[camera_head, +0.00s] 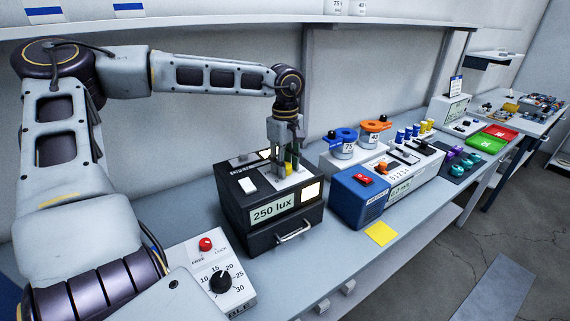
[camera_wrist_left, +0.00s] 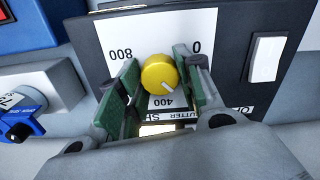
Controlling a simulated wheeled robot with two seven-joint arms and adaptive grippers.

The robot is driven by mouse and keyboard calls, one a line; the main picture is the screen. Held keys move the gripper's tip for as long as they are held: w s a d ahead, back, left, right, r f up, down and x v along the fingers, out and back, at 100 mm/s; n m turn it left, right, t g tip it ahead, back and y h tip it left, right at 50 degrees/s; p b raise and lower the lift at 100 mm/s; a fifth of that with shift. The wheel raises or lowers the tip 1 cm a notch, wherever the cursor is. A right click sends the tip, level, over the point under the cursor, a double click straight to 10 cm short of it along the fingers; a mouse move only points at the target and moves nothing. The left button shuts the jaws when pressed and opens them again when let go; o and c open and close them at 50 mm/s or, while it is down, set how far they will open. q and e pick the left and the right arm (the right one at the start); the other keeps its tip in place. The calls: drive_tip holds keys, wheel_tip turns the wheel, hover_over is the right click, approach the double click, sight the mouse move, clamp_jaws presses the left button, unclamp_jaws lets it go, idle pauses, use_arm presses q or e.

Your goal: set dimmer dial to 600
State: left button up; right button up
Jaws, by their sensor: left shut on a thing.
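The dimmer dial (camera_wrist_left: 159,75) is a round yellow knob on a white scale plate (camera_wrist_left: 206,22) marked 0, 400 and 800. Its white pointer aims between 400 and 0, closer to 400. The dial sits on top of a black light box (camera_head: 233,222), whose front display (camera_head: 272,207) reads 250 lux. My left gripper (camera_head: 287,173) points down at the box top. In the wrist view my left gripper (camera_wrist_left: 157,88) has its green finger pads on either side of the dial, shut on it. My right gripper is not in view.
A control box with a black knob and red button (camera_head: 206,244) stands left of the light box. A blue unit (camera_head: 356,200) stands to its right, with a yellow note (camera_head: 381,233) before it. A handle (camera_head: 295,232) juts from the light box front.

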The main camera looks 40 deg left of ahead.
use_arm(q)
drive_tip(key=shift+m, duration=1.2)
drive_tip(key=m, duration=0.6)
drive_tip(key=shift+m, duration=0.3)
drive_tip(key=shift+m+p, duration=0.35)
drive_tip(key=shift+m, duration=0.85)
drive_tip(key=m, duration=0.3)
drive_tip(key=shift+m, duration=1.1)
drive_tip(key=shift+m+p, duration=0.4)
drive_tip(key=shift+m, duration=1.3)
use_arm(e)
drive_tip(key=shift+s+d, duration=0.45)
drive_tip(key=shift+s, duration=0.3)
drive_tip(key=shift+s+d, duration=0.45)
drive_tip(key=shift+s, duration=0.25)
